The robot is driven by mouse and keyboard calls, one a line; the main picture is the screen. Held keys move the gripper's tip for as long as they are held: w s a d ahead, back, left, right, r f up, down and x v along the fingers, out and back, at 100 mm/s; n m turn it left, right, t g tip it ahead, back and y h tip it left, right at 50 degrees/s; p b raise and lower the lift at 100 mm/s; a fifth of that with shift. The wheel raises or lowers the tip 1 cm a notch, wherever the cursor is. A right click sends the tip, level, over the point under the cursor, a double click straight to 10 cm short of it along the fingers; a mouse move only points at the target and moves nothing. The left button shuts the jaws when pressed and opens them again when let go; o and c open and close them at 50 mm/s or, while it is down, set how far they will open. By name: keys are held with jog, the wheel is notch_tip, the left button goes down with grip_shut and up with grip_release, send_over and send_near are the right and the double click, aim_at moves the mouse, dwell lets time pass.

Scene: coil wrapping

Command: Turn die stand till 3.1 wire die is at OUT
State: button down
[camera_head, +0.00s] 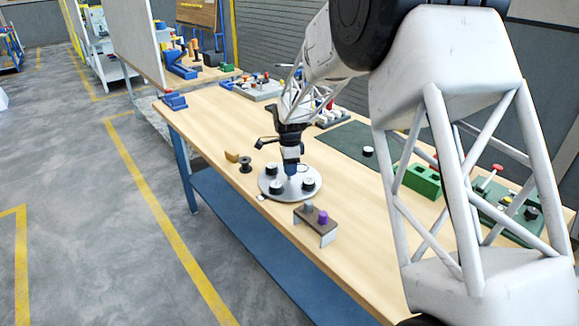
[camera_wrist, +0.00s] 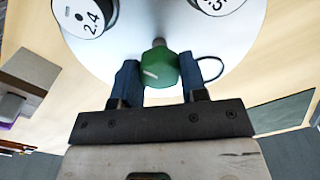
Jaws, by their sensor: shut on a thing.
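The die stand (camera_head: 291,192) is a round pale grey disc on the table, with black dies with white tops around it. In the wrist view, the disc (camera_wrist: 150,18) fills the top. One die (camera_wrist: 85,15) reads 2.4; another die (camera_wrist: 215,4) is cut off by the top edge and its label is not fully readable. I cannot make out a 3.1 label or an OUT mark. My gripper (camera_head: 290,175) points down over the disc's middle. Its blue fingers (camera_wrist: 158,82) are shut on a green knob (camera_wrist: 159,64) with a white line on it.
A black spool (camera_head: 245,165) and a tan piece (camera_head: 232,156) lie to the left. A dark green mat (camera_head: 362,150) and green blocks (camera_head: 422,182) lie to the right.

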jog(key=shift+r+m, duration=0.1)
jog(key=shift+m, duration=8)
jog(key=c, duration=0.7)
grip_release()
jog(key=shift+o, duration=0.2)
jog(key=shift+r, duration=3.85)
